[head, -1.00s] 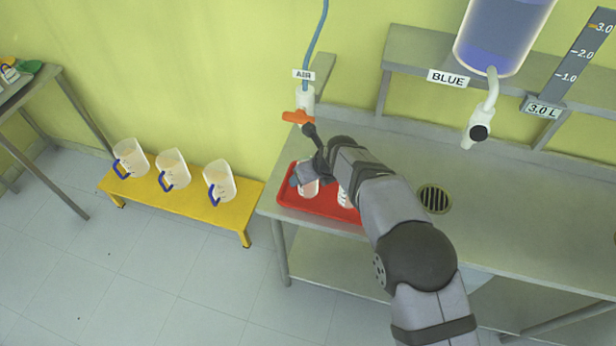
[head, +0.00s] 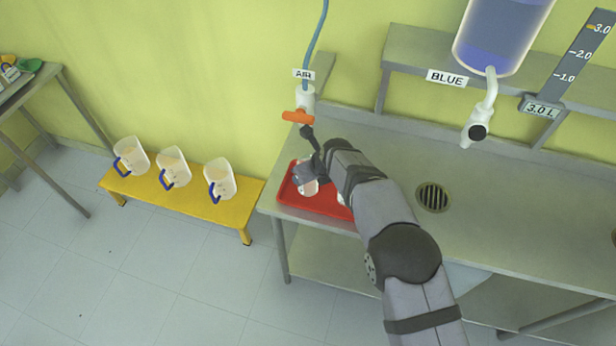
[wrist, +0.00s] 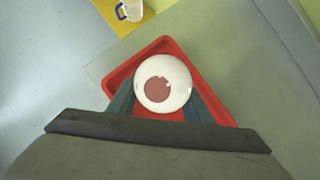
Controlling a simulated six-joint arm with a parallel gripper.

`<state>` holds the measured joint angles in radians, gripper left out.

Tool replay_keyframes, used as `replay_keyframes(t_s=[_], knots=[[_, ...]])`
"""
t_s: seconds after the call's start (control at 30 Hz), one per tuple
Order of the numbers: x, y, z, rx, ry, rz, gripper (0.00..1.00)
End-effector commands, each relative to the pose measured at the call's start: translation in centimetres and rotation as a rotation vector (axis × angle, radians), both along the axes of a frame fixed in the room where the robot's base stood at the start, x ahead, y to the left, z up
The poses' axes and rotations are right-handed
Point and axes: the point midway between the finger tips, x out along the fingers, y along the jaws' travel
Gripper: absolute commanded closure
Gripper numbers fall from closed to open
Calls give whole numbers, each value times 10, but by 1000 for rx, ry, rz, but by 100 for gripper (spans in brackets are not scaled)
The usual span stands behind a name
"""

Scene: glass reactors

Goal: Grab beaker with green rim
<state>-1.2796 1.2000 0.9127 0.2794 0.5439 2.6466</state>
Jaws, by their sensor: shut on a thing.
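A white beaker (head: 309,188) stands at the left part of the red tray (head: 318,208). My gripper (head: 307,177) is at this beaker and shut on it. In the wrist view the beaker (wrist: 177,98) shows from above as a pale round rim with a reddish middle, between my dark fingers (wrist: 162,98). I see no green on its rim. A second pale beaker (head: 341,198) on the tray is mostly hidden behind my arm. I cannot tell whether the held beaker touches the tray.
A drain (head: 434,197) and a clear grey counter (head: 520,215) lie to the right.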

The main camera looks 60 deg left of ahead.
Motion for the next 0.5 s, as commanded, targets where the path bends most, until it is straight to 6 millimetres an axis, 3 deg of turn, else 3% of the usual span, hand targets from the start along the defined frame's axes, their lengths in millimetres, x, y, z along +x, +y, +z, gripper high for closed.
replay_keyframes(t_s=[0.27, 0.5], knots=[[0, 1, 4, 2, 0, 0, 79], [0, 1, 20, 5, -1, 0, 79]])
